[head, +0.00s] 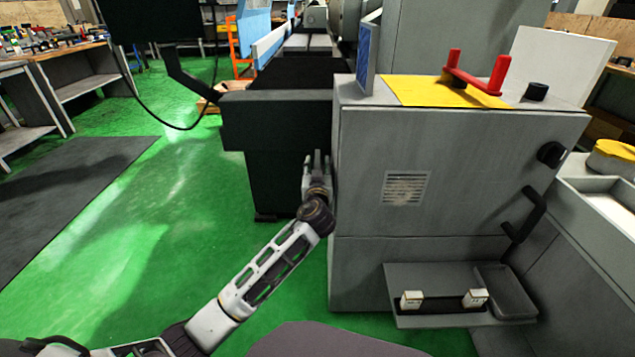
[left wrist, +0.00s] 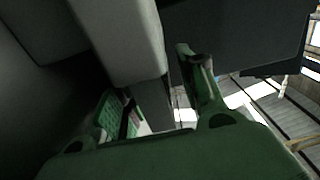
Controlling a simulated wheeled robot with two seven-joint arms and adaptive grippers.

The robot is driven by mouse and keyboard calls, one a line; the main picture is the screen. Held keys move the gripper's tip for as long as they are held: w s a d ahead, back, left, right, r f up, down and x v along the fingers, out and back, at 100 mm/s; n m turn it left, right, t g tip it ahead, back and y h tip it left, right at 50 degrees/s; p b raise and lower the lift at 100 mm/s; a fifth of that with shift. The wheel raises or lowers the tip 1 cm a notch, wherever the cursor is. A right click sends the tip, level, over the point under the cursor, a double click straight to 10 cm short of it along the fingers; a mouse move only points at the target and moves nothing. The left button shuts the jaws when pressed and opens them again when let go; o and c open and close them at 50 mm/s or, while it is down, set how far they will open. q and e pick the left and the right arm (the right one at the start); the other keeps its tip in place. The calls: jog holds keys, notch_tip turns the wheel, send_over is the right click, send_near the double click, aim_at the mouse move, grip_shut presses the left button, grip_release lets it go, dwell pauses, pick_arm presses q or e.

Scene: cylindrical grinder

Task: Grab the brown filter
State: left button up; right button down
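I cannot make out a brown filter in either view. My left gripper (head: 316,162) points away from me beside the left side of the grey machine cabinet (head: 365,210), in front of the dark machine bed. Its fingers stand apart with nothing visible between them. In the left wrist view, a finger (left wrist: 198,80) stands beside a grey edge (left wrist: 120,40), with the green-tinted gripper body below. My right gripper is in neither view.
Red handles (head: 476,75) rise from the yellow panel (head: 410,90) on the cabinet top. A small tray (head: 430,318) juts from its lower front. Workbenches (head: 75,65) stand at the far left. Green floor (head: 150,230) is clear left of the cabinet, beside a dark mat (head: 60,190).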

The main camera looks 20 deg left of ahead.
pick_arm(q)
jog(key=shift+x, duration=1.15)
grip_shut()
